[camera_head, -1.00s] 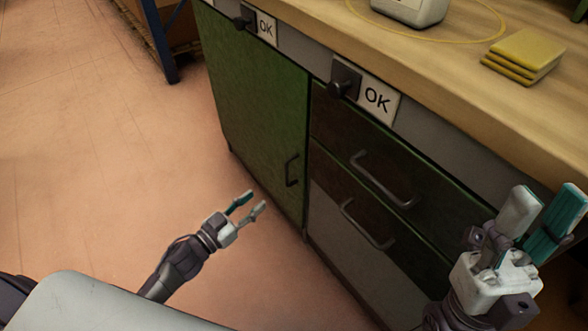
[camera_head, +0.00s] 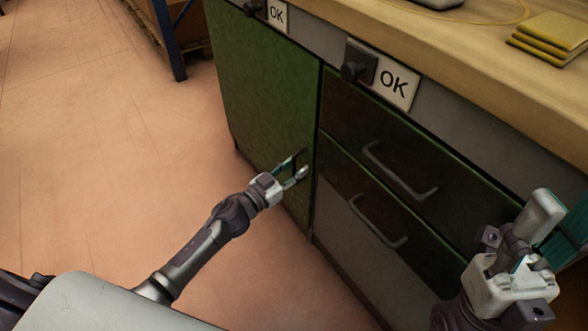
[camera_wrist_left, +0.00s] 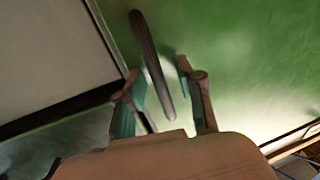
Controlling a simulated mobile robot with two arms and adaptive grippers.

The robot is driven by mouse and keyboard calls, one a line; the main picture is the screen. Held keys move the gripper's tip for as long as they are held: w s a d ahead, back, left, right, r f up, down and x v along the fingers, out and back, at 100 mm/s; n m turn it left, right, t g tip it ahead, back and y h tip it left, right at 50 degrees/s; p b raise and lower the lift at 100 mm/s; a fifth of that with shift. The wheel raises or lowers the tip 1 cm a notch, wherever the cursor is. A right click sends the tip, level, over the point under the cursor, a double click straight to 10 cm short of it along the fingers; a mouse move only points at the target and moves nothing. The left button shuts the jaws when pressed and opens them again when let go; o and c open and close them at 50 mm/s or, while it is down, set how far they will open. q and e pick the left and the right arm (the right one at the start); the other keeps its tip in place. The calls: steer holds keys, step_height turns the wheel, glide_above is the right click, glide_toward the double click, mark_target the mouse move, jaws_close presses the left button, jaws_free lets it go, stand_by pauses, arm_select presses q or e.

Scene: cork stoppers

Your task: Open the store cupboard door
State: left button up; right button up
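The green cupboard door (camera_head: 262,95) is shut, at the left of the cabinet in the head view. Its dark bar handle (camera_wrist_left: 152,65) stands upright on the door in the left wrist view. My left gripper (camera_head: 297,165) is at the handle, open. In the left wrist view its two fingers (camera_wrist_left: 158,95) stand on either side of the handle's lower part, with a gap showing on both sides. In the head view the gripper hides most of the handle. My right gripper (camera_head: 560,225) is open and empty at the right edge, partly cut off.
Two dark drawers with bar handles (camera_head: 400,172) sit right of the door. Black knobs (camera_head: 356,67) with OK labels (camera_head: 395,85) are above. Yellow pads (camera_head: 552,35) lie on the wooden worktop (camera_head: 470,50). The floor (camera_head: 100,150) left of the door is clear.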

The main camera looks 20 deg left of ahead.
arm_select(q)
jaws_close()
stand_by(0.3)
